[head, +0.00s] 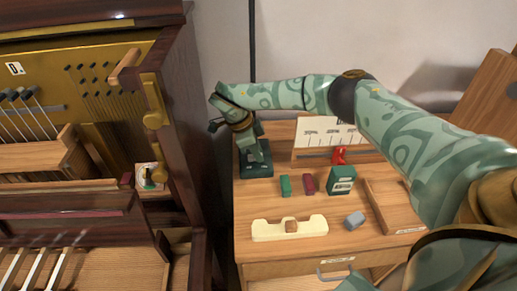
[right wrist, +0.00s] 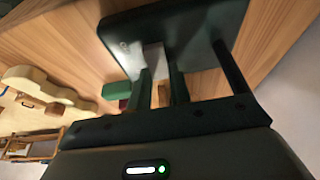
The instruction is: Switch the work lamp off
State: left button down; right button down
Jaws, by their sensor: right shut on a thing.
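The work lamp's dark green base (head: 257,170) stands at the back left of the wooden bench, with a thin dark post rising behind my wrist. The lamp's head is out of view, and I cannot tell if it is lit. My right gripper (head: 257,153) reaches down from above to the base, its fingers partly hidden by my wrist. In the right wrist view the dark base plate (right wrist: 190,30) fills the upper middle, and the gripper's fingers (right wrist: 163,80) meet a small pale part on it. They are shut on this part of the lamp. My left gripper is not in view.
The bench (head: 250,210) holds a green block (head: 285,186), a dark red block (head: 308,184), a green box (head: 341,180), a pale wooden piece (head: 268,231), a grey block (head: 355,220) and a wooden tray (head: 392,205). The open piano (head: 177,120) stands close on the left.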

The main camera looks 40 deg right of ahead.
jog(key=c, duration=1.3)
grip_release()
jog(key=shift+a, duration=0.1)
jog(key=shift+r, duration=0.25)
notch_tip(320, 180, up, 3)
jog(key=shift+w+p, duration=0.15)
jog(key=shift+p, duration=0.5)
pick_arm(q)
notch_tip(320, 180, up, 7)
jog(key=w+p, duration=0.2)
jog(key=p, duration=0.4)
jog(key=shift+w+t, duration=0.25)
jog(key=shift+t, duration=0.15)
pick_arm(e)
jog(key=s+a+r, duration=0.2)
jog(key=s+r, duration=0.1)
jog(key=s, duration=0.1)
jog(key=s+a+r, duration=0.3)
jog(key=s, duration=0.1)
jog(key=s+a+r, duration=0.2)
jog(key=s+r, duration=0.1)
jog(key=s, duration=0.1)
jog(key=shift+a+r, duration=0.2)
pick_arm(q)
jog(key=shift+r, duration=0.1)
